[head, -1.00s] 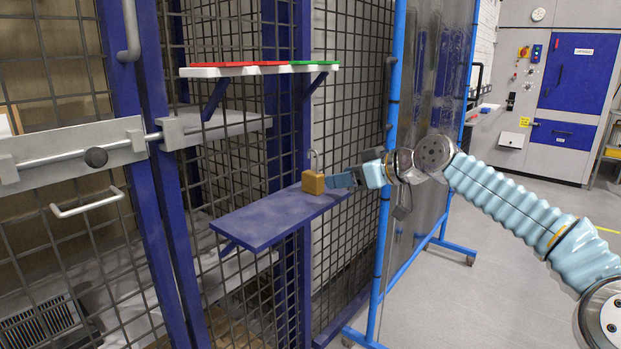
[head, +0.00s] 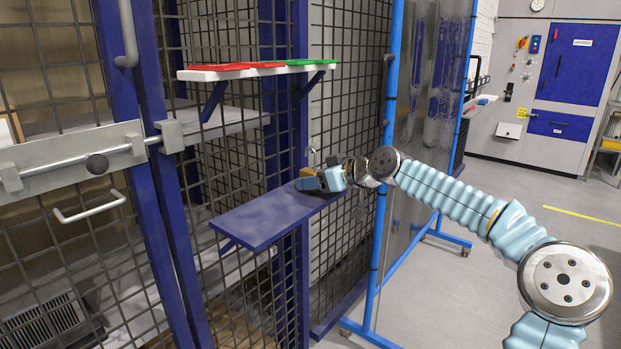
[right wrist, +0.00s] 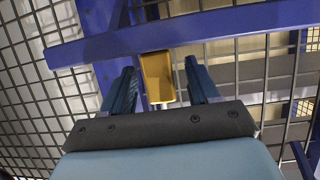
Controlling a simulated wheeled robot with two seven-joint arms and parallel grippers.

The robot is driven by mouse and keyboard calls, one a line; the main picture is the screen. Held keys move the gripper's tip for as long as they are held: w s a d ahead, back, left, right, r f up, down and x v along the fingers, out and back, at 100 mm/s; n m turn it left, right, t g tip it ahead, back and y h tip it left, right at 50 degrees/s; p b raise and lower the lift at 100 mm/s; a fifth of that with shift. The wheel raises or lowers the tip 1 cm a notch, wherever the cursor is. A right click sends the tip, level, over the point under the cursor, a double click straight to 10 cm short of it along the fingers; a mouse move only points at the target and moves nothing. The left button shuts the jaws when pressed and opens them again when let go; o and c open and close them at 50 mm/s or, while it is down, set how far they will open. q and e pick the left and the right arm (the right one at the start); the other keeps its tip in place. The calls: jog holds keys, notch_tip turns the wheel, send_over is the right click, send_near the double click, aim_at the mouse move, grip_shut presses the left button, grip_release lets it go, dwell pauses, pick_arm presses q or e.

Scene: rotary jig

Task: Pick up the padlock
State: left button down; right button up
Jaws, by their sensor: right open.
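The padlock (head: 308,173) has a brass body and an upright shackle. It stands near the right end of the blue shelf (head: 262,217), partly hidden by my right gripper (head: 308,184) in the head view. In the right wrist view, the brass body (right wrist: 158,77) lies between the two open fingers of my right gripper (right wrist: 160,92), with a gap visible on each side. I cannot tell whether a finger touches it. My left gripper is not in view.
A white shelf (head: 255,72) with red and green areas is above. Wire mesh (head: 340,130) stands behind the blue shelf, with a light-blue post (head: 388,150) to the right. A latch bar (head: 70,160) and a handle (head: 90,207) are at left. Most of the blue shelf is bare.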

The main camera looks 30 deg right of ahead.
grip_shut()
jog(key=shift+r, duration=0.15)
